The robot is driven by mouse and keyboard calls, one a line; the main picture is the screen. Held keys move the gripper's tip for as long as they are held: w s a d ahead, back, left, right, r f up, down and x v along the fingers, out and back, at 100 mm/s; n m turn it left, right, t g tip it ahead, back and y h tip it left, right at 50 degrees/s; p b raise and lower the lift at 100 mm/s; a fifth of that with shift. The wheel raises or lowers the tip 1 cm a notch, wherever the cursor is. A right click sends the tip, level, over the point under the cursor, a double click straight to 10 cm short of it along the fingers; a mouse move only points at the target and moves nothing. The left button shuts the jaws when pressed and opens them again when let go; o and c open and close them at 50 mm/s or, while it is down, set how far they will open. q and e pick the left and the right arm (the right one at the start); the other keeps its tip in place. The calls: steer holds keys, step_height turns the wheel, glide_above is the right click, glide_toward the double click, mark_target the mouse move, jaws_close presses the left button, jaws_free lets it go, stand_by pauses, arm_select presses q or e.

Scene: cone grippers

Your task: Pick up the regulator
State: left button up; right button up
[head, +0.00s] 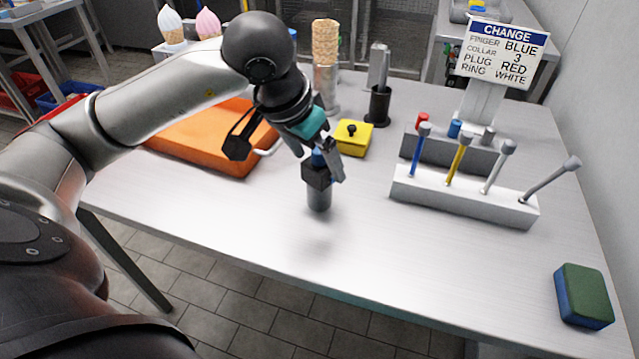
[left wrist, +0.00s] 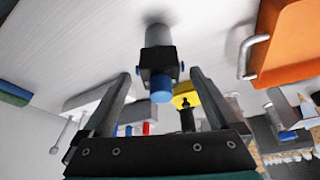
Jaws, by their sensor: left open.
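The regulator is most likely the upright piece with a grey cylinder below, a black block (head: 317,175) and a blue cap, near the middle of the table. In the left wrist view its black block (left wrist: 158,58) and blue cap lie between my two fingers, with a visible gap on each side. My left gripper (head: 325,166) reaches down over its top and is open, not closed on it. In the head view the gripper partly hides the blue cap. My right gripper is in neither view.
A yellow box (head: 352,138) and a black holder (head: 378,106) stand just behind. An orange tray (head: 190,140) lies to the left. A white rack (head: 465,200) with several coloured rods stands to the right, below a sign (head: 502,52). A green-blue sponge (head: 584,295) lies front right. The front middle is clear.

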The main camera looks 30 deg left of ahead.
arm_select(q)
steer(key=shift+b+x, duration=0.8)
steer(key=shift+x, duration=1.85)
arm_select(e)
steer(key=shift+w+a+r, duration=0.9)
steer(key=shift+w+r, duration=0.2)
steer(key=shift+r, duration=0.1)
arm_select(q)
steer(key=shift+w, duration=0.1)
jaws_close()
